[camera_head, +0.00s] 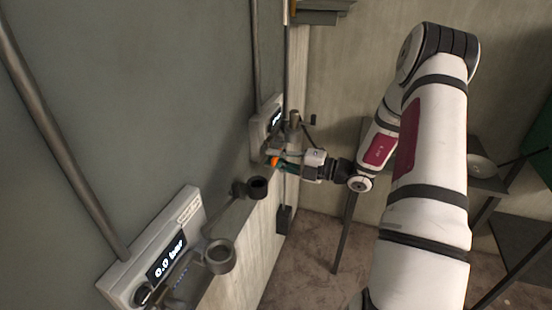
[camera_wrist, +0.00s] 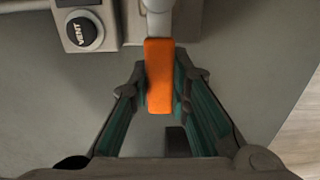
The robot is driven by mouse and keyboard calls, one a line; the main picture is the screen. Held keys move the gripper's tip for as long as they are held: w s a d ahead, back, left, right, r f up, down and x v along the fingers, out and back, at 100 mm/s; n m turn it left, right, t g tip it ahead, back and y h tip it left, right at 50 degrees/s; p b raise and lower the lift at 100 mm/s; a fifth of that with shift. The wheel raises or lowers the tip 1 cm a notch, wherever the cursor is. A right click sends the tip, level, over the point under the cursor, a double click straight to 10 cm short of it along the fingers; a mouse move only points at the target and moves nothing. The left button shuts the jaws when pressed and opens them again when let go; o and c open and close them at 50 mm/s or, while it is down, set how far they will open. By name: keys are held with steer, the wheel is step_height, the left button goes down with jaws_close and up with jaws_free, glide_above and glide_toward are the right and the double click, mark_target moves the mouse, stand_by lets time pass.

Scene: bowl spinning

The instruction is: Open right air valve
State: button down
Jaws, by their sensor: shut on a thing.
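The right air valve shows as an orange handle (camera_wrist: 159,75) in the wrist view, hanging down from a pale fitting (camera_wrist: 160,22) at the top. In the head view its orange handle (camera_head: 275,161) is small, beside the far gauge unit. My gripper (camera_wrist: 160,100) has its two dark fingers with teal pads on either side of the handle's lower part, shut on it. In the head view my gripper (camera_head: 284,165) reaches left to the handle, and its fingertips partly hide it. A round black VENT knob (camera_wrist: 83,31) is left of the handle in the wrist view.
The far gauge unit (camera_head: 268,117) is on the grey wall, with a grey post (camera_head: 294,130) in front. A nearer gauge unit (camera_head: 158,255) reads 0.0 at lower left, with dark round holders beside it. A shelf with a metal bowl (camera_head: 482,166) stands behind my arm.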

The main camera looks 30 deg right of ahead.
steer(key=c, duration=1.5)
jaws_free()
steer(key=v, duration=1.2)
